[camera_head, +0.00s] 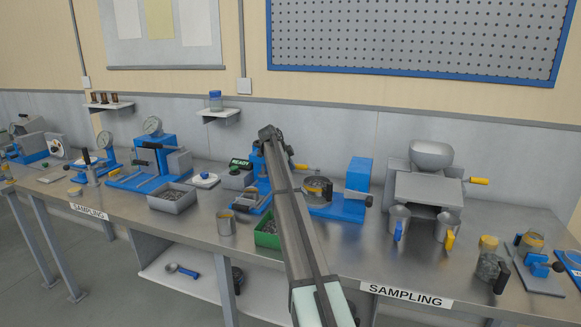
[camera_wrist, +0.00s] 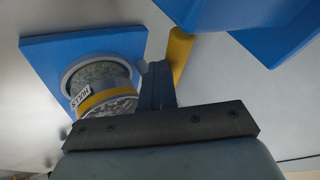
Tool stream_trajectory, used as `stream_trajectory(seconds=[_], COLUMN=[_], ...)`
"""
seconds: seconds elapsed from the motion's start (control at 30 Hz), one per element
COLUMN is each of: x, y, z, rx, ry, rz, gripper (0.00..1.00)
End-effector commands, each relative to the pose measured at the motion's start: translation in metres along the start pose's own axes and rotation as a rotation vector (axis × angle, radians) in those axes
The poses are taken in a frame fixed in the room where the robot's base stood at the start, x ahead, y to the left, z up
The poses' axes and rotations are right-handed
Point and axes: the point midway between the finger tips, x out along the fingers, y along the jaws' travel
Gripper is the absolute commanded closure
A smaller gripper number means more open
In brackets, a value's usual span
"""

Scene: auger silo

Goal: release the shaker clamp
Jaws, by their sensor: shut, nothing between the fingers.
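In the wrist view, my gripper (camera_wrist: 158,72) is shut and empty, its fingers beside a yellow handle (camera_wrist: 180,52). I cannot tell whether they touch. A container (camera_wrist: 106,98) with a yellow band, a partly readable label and grey grains sits in a ring on a blue plate (camera_wrist: 45,52), left of the fingers. A blue block (camera_wrist: 222,12) is above and right of the handle. In the head view, a blue machine (camera_head: 337,207) with a round pot (camera_head: 318,187) and a yellow handle (camera_head: 302,167) appears to be this shaker. My arm hides the gripper there.
A green tray (camera_head: 268,234) and a metal cup (camera_head: 227,222) stand left of my arm. Left are a grey bin (camera_head: 172,198) and blue gauge machines (camera_head: 150,168). Right are a grey hopper machine (camera_head: 428,180) and metal jugs (camera_head: 447,226). Bare bench lies before the blue machine.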

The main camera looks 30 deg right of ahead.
Motion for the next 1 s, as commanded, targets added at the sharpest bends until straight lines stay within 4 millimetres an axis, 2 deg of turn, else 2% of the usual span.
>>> stream_trajectory(seconds=[0.53,0.67,1.0], x=[-0.003,-0.018,-0.075], y=[-0.005,-0.005,-0.004], z=[0.001,0.002,0.003], rx=[-0.001,-0.001,-0.001], ry=[-0.002,-0.002,-0.001], rz=[-0.01,-0.01,-0.005], gripper=[1.0,1.0,1.0])
